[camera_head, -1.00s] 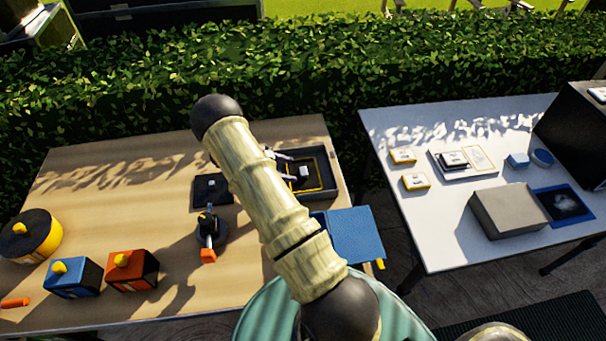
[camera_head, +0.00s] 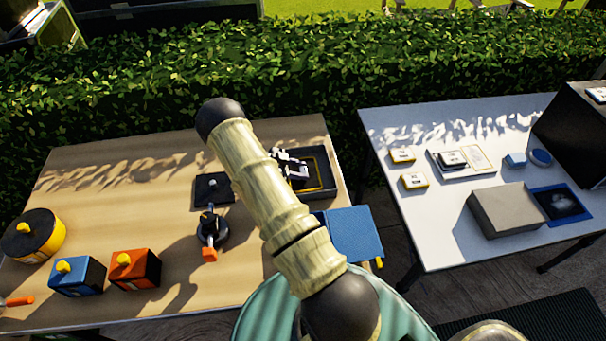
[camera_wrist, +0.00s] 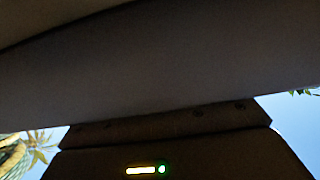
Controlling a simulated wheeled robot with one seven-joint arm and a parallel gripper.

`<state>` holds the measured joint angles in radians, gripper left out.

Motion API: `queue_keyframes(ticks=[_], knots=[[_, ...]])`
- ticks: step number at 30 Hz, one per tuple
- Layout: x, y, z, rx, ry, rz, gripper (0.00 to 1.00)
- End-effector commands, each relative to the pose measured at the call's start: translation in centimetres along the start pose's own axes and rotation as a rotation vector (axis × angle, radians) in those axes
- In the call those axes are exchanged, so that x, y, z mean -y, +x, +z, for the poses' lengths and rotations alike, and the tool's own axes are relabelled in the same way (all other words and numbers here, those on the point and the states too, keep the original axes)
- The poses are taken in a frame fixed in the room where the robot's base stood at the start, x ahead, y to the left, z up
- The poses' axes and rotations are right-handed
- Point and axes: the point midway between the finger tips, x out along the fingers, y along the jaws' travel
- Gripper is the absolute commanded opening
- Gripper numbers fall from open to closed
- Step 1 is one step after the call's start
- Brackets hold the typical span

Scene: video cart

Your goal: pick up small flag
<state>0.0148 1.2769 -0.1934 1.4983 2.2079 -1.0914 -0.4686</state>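I cannot make out a clear small flag in the head view. A small white piece on the dark tray, seen a second ago, is now covered by my gripper (camera_head: 293,166). The gripper shows as a small black-and-white shape beyond my arm, over the dark tray with a yellow inner line (camera_head: 326,182). Its fingers are too small to tell open from shut, or whether they touch anything.
On the wooden table (camera_head: 120,190) are a black pad (camera_head: 213,190), a black round stand with an orange tab (camera_head: 211,234), orange (camera_head: 135,270) and blue (camera_head: 78,277) boxes, and a yellow-black drum (camera_head: 35,236). A blue box (camera_head: 352,235) sits at its right edge. A white table (camera_head: 420,235) stands right.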

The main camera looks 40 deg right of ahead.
Motion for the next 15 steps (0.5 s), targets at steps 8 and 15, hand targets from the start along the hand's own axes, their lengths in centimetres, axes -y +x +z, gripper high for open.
queue_keyframes(ticks=[8, 15], knots=[[0.02, -0.02, -0.03, 0.0, 0.0, 0.0, 0.12], [0.06, -0.32, -0.57, 0.0, 0.001, 0.0, 0.12]])
